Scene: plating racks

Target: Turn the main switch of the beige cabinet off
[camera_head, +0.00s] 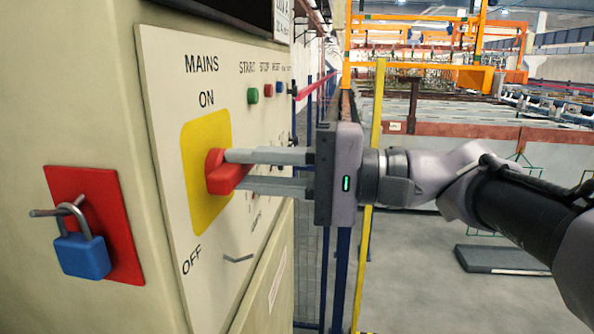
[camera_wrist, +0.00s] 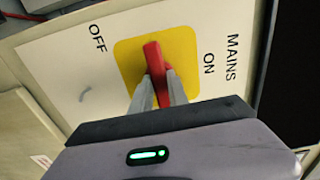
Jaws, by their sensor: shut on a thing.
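The main switch is a red handle (camera_head: 217,174) on a yellow plate (camera_head: 196,150) on the front of the beige cabinet (camera_head: 80,120). ON is printed above the plate and OFF at its lower left. My gripper (camera_head: 236,170) is shut on the handle, one finger on each side. In the wrist view the red handle (camera_wrist: 153,58) shows between the fingers (camera_wrist: 160,88). It stands roughly crosswise, pointing at neither ON nor OFF. The fingers hide part of it.
A blue padlock (camera_head: 81,256) hangs on a red plate (camera_head: 110,215) left of the switch. Small push buttons, one green (camera_head: 253,96), sit at the panel's upper right. A yellow post (camera_head: 370,190) stands behind my gripper.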

